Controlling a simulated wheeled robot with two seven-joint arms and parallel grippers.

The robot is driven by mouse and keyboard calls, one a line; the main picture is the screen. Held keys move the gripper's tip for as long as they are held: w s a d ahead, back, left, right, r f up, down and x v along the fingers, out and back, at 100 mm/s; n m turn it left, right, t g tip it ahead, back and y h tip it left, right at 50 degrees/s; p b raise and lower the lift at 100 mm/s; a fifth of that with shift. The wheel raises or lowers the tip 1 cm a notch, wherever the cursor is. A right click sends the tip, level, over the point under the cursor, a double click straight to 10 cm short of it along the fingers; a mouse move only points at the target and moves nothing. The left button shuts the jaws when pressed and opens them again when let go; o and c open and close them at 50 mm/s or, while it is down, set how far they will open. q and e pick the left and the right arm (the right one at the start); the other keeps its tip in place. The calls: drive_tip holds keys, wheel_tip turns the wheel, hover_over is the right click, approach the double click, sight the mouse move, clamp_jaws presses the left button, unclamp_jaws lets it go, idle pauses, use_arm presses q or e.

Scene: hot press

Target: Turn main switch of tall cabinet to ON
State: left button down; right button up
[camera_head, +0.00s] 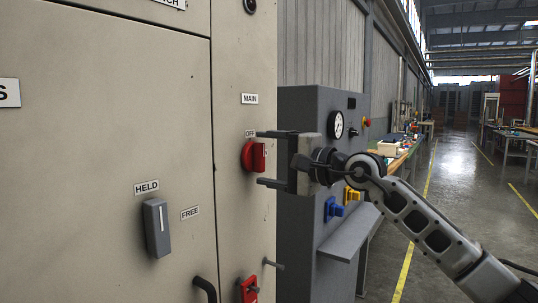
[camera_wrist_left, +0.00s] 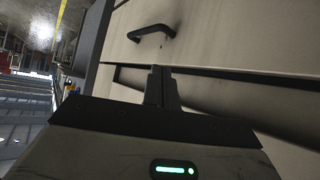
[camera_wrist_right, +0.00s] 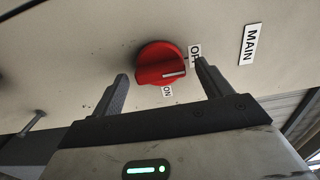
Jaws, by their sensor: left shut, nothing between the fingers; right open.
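The red main switch (camera_head: 254,155) is a round knob on the tall cabinet (camera_head: 110,120), below the MAIN label (camera_head: 250,99) and an OFF label (camera_head: 250,133). In the right wrist view, the knob (camera_wrist_right: 160,63) has a white mark; the OFF label (camera_wrist_right: 195,52) and ON label (camera_wrist_right: 167,91) are beside it. I cannot tell exactly which label the mark meets. My right gripper (camera_head: 262,158) is open, one finger above and one below the knob's level, not gripping it. My left gripper (camera_wrist_left: 158,75) is shut and empty, close to the cabinet; the head view does not show it.
A grey HELD/FREE lever (camera_head: 158,228), a black handle (camera_head: 205,288) and a lower red device (camera_head: 249,290) are on the cabinet. A grey machine (camera_head: 310,110) with a gauge and coloured knobs stands just behind my right gripper. Open floor lies at right.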

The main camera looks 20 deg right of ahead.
drive_tip(key=c, duration=1)
